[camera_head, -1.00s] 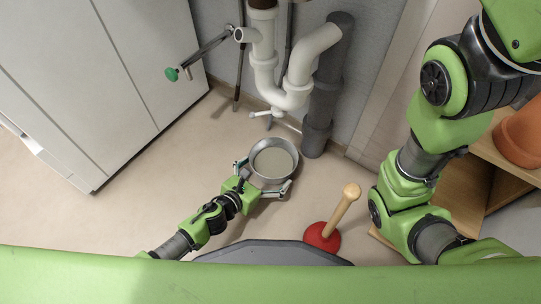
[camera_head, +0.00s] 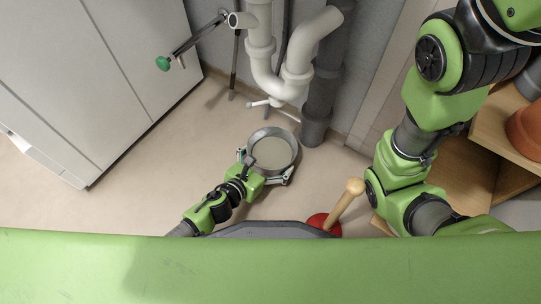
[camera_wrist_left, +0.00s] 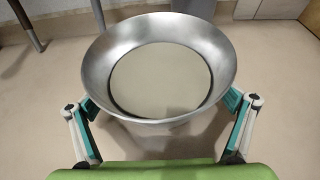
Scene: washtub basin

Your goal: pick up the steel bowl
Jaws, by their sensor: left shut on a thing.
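The steel bowl (camera_head: 272,150), round with a wide shiny rim and a pale flat bottom, is upright in the middle of the head view. It fills the upper middle of the left wrist view (camera_wrist_left: 160,68). My left gripper (camera_head: 266,166) comes from the near left and is shut on the bowl, one finger on each side of its outer wall. The wrist view shows both fingers (camera_wrist_left: 161,103) against the bowl below its rim. I cannot tell whether the bowl touches the floor. My right gripper is out of view; only its arm shows at the right.
White drain pipes (camera_head: 280,75) and a grey pipe (camera_head: 322,90) stand behind the bowl. A plunger (camera_head: 345,205) with a red cup is to the near right. A white cabinet (camera_head: 90,80) is left, wooden shelving (camera_head: 455,170) right. Floor left of the bowl is clear.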

